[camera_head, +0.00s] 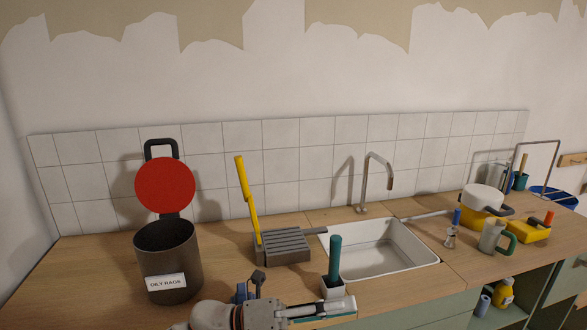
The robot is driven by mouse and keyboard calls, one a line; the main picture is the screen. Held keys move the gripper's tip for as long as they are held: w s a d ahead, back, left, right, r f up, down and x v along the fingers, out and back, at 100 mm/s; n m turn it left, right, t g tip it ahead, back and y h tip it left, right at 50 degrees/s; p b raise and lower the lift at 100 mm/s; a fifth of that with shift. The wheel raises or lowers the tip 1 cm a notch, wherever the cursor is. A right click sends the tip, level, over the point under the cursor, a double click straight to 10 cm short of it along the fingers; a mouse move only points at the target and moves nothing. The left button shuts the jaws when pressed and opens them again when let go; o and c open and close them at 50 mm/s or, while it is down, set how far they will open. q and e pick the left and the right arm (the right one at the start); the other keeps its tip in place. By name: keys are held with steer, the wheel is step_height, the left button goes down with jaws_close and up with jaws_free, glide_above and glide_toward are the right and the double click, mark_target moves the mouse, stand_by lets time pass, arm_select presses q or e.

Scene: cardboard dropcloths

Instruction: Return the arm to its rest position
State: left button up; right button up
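My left gripper (322,308) shows at the bottom middle, in front of the counter's front edge, with its arm coming in from the lower left. Its fingers point to the right and are seen from the side, so I cannot tell whether they are open or shut. A small white holder (334,289) with a teal-handled tool (335,258) stands just behind the fingers. The gripper partly overlaps that part of the counter. My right gripper is not in view.
On the wooden counter (85,265) stand a dark "OILY RAGS" bin (168,255) with its red lid (165,185) raised, a grey slatted block (285,247) with a yellow-handled tool, and a white sink (425,256). A yellow pot (482,216) and mug (492,237) stand right.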

arm_select(q)
steer(key=w+a+f+n+t+y, duration=0.1)
steer(key=a+f+n+t+y, duration=0.65)
steer(key=n, duration=0.65)
steer(key=w+a+f+n+t+y, duration=0.2)
steer(key=a+f+n+t+y, duration=0.2)
steer(key=a+f+n+t, duration=0.8)
steer(key=s+a+f+n+g+y, duration=0.3)
steer(key=s+a+f+n+g, duration=0.1)
steer(key=s+f, duration=0.5)
steer(key=s+a+f+n+g+y, duration=0.4)
steer(key=s+a+f+n+g, duration=0.1)
steer(key=s+a+f+n, duration=0.2)
step_height(320, 180, down, 3)
steer(key=shift+s+a+r+n, duration=0.1)
steer(key=shift+s+a+n, duration=0.05)
steer(key=shift+s+n, duration=0.85)
